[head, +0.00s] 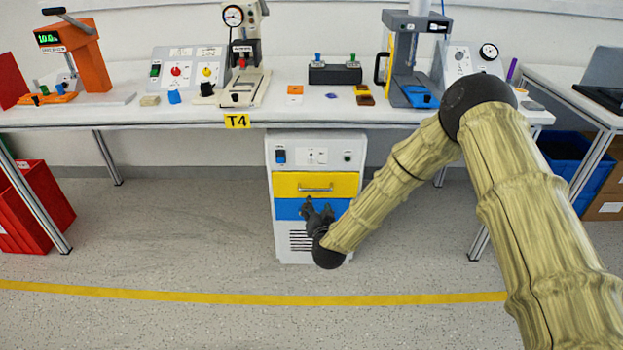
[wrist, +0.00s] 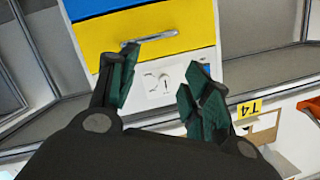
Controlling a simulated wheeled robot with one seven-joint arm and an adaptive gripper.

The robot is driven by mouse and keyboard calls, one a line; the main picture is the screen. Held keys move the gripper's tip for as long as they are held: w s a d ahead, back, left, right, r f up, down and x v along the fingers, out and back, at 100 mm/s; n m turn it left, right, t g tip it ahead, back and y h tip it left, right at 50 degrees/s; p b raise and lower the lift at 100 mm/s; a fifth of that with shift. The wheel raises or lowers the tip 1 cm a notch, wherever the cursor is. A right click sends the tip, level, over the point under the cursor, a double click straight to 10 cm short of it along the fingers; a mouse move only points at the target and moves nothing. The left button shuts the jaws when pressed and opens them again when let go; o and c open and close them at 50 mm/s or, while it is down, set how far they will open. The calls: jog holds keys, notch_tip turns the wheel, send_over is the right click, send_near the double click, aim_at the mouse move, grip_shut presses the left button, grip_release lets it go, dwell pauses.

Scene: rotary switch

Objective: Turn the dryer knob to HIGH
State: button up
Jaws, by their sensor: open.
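A white cabinet (head: 268,200), which I take to be the dryer, stands under the table. It has a yellow drawer, a blue band and a vent. A small dark knob (head: 347,157) is at the right of its top panel, too small to read its setting. A blue switch (head: 280,156) is at the left. My gripper (head: 318,208) is open and empty, in front of the blue band in the head view. In the wrist view my gripper (wrist: 158,76) frames the white panel (wrist: 152,98), seen upside down. I cannot make out the knob there; a finger may hide it.
The table (head: 180,121) with a T4 label (head: 237,121) overhangs the cabinet. Several devices and small parts stand on it. A red bin (head: 40,205) is at the left and a blue bin (head: 565,160) at the right. The floor before the cabinet is clear.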

aim_at(311, 162)
jog(key=w+r+t+b, duration=0.1)
jog(key=w, duration=0.4)
jog(key=w+a+r+m+t+b, duration=0.1)
jog(key=w+r+b, duration=0.1)
jog(key=w, duration=0.4)
jog(key=w+r+m+h+b, duration=0.1)
jog(key=w+r, duration=0.1)
jog(key=w, duration=0.4)
jog(key=shift+w+a+r+t+b, duration=0.2)
jog(key=shift+a+r+t+b, duration=0.1)
jog(key=shift+a+t, duration=0.1)
jog(key=c, duration=1.1)
